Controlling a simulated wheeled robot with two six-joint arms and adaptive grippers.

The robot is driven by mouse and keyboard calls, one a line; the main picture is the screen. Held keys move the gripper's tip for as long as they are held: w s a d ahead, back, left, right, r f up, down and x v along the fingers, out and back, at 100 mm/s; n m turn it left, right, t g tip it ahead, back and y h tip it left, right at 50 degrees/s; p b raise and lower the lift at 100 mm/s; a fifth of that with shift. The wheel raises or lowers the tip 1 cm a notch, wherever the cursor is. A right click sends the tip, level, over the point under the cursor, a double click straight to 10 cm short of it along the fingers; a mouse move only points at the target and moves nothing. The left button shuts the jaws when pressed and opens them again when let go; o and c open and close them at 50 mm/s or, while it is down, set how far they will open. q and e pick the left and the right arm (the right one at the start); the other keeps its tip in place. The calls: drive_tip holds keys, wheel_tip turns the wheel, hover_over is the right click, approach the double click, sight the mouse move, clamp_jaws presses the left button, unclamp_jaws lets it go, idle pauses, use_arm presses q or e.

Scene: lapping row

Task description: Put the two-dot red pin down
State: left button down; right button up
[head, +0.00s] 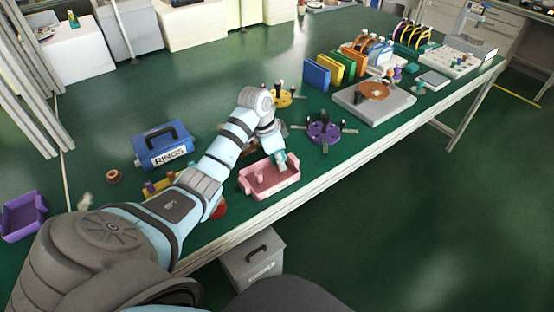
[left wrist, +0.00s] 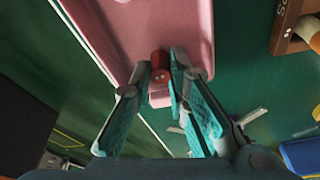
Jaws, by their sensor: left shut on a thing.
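The red pin (left wrist: 159,62) shows in the left wrist view between the fingertips of my left gripper (left wrist: 162,80). Pale dots show on its near end. My left gripper (head: 281,161) is shut on it. In the head view the gripper points down at the pink tray (head: 287,183), over its back right part; the pin cannot be made out there. The pink tray (left wrist: 190,25) also fills the top middle of the left wrist view, behind the pin. I cannot tell whether the pin touches the tray. My right gripper is not in view.
A blue box (head: 153,141) marked RINGS stands to the left, and a purple bin (head: 22,217) lies farther left. A purple round fixture (head: 322,131) stands right of the tray. A grey machine (head: 390,110) with a copper-coloured plate is farther right. The bench's front edge runs close below the tray.

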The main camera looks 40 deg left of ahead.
use_arm(q)
drive_tip(key=c, duration=1.5)
unclamp_jaws()
drive_tip(key=shift+c, duration=0.2)
drive_tip(key=p+v, duration=0.2)
drive_tip(key=v, duration=1)
drive_tip(key=shift+r, duration=0.1)
